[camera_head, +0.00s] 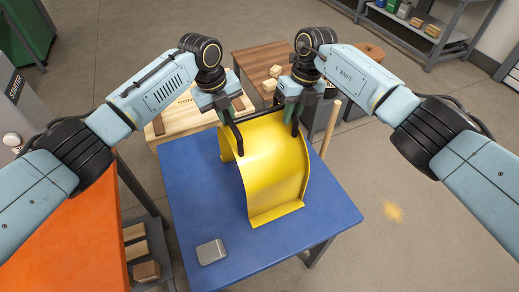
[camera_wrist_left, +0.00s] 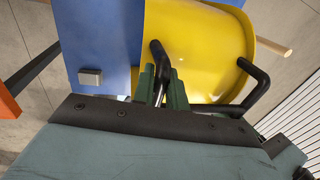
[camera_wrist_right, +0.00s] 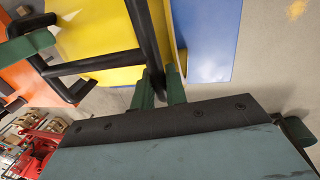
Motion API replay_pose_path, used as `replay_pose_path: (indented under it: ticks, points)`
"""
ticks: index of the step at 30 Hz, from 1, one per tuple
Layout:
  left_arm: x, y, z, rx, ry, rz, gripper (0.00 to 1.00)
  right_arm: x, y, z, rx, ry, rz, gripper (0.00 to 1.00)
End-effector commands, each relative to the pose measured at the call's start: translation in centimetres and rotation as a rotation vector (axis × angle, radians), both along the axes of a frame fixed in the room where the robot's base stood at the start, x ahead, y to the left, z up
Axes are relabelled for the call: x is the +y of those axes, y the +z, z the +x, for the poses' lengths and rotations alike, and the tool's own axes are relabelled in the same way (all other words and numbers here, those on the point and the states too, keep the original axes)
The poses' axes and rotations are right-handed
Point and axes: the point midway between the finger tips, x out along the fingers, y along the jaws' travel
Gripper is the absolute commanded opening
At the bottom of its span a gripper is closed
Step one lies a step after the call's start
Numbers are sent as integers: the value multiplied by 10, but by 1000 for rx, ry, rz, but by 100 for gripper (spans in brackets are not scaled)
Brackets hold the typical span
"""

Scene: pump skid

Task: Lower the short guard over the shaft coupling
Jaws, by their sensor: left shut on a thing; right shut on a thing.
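The yellow curved guard (camera_head: 270,160) is over the blue table (camera_head: 190,205), with its flanged lower edge toward me. I cannot tell whether it touches the tabletop. My left gripper (camera_head: 226,114) is shut on one black bar handle of the guard; this grip shows in the left wrist view (camera_wrist_left: 162,88). My right gripper (camera_head: 293,108) is shut on the other black handle, which also shows in the right wrist view (camera_wrist_right: 148,45). The yellow guard fills much of the left wrist view (camera_wrist_left: 200,45). The shaft coupling is not visible.
A small grey box (camera_head: 211,251) lies on the table's front left. A wooden crate (camera_head: 185,118) and a brown surface with wood blocks (camera_head: 272,76) stand behind. A wooden rod (camera_head: 331,127) rises at the right. An orange surface (camera_head: 70,240) is at left. Floor is open at right.

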Motion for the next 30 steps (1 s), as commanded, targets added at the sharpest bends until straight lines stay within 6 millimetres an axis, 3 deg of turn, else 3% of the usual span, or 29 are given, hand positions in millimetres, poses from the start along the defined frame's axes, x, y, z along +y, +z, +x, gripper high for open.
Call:
replay_pose_path:
  ticks: [17,30]
  points:
    - [1,7,1,-3,2,0,0,-1,7,1,-3,-2,-1,0]
    - [1,41,1,-2,3,1,0,-1,41,1,-2,-2,-1,0]
